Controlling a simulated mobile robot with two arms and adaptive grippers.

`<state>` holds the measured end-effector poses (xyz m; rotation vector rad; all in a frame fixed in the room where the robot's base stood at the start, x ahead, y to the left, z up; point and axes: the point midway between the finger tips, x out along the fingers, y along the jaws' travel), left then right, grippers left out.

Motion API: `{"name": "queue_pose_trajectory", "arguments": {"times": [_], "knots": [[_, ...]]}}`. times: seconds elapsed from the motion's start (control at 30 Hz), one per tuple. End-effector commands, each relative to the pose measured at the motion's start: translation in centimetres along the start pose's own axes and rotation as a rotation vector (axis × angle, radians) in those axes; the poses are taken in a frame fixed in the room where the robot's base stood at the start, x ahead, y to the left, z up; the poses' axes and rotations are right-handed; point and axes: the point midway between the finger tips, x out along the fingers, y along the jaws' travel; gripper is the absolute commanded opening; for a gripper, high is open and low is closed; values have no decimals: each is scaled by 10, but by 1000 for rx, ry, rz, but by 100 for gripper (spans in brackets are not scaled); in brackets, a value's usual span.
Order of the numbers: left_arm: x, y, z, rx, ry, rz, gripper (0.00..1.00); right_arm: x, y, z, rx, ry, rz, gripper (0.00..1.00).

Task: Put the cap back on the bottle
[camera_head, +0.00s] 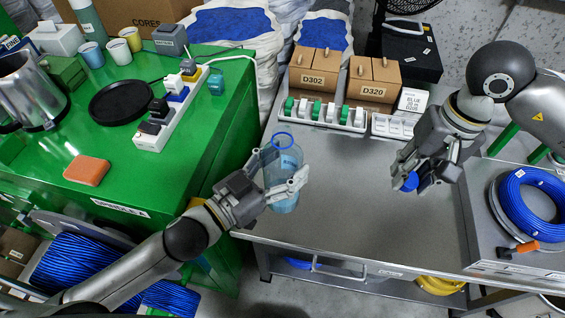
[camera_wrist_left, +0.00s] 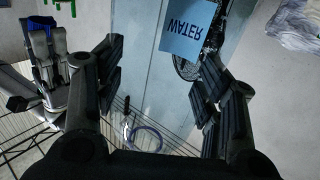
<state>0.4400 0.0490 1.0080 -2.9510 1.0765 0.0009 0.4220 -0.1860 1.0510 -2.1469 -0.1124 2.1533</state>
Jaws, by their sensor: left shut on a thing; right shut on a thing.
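A clear, pale blue bottle (camera_head: 283,178) stands upright near the left front edge of the grey metal table (camera_head: 350,210), its mouth ringed in blue and uncapped. My left gripper (camera_head: 285,180) is shut around the bottle's body. In the left wrist view the bottle (camera_wrist_left: 150,70) is see-through, with a blue WATER label (camera_wrist_left: 187,32) between the fingers. My right gripper (camera_head: 418,180) is shut on the blue cap (camera_head: 410,181), held to the right of the bottle and apart from it. The right gripper also shows at the left of the left wrist view (camera_wrist_left: 48,55).
A coil of blue cable (camera_head: 531,203) lies at the right. The green cabinet (camera_head: 200,150) holds an orange sponge (camera_head: 87,170) and a black plate (camera_head: 121,102). The table between the grippers is clear.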

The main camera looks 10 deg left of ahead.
Motion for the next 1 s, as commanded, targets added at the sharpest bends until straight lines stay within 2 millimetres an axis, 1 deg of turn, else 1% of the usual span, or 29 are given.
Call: {"name": "queue_pose_trajectory", "arguments": {"times": [0.17, 0.37, 0.4, 0.6, 0.7, 0.83, 0.9, 1.0], "knots": [[0, 0, -1, 0, 3, 0, 20, -15, -39, -12, 100, -2, 14, 24], [0, 0, -1, 0, 3, 0, 20, -47, -110, -25, 331, -24, 39, 24], [0, 0, -1, 0, 3, 0, 20, -53, -124, -26, 381, -29, 41, 24], [0, 0, -1, 0, 3, 0, 20, -86, -190, -24, 641, -58, 49, 24], [0, 0, -1, 0, 3, 0, 20, -98, -216, -21, 755, -73, 47, 24], [0, 0, -1, 0, 3, 0, 20, -109, -238, -17, 865, -87, 42, 24], [0, 0, -1, 0, 3, 0, 20, -112, -244, -15, 901, -94, 40, 24], [0, 0, -1, 0, 3, 0, 20, -114, -249, -14, 927, -97, 37, 24]]}}
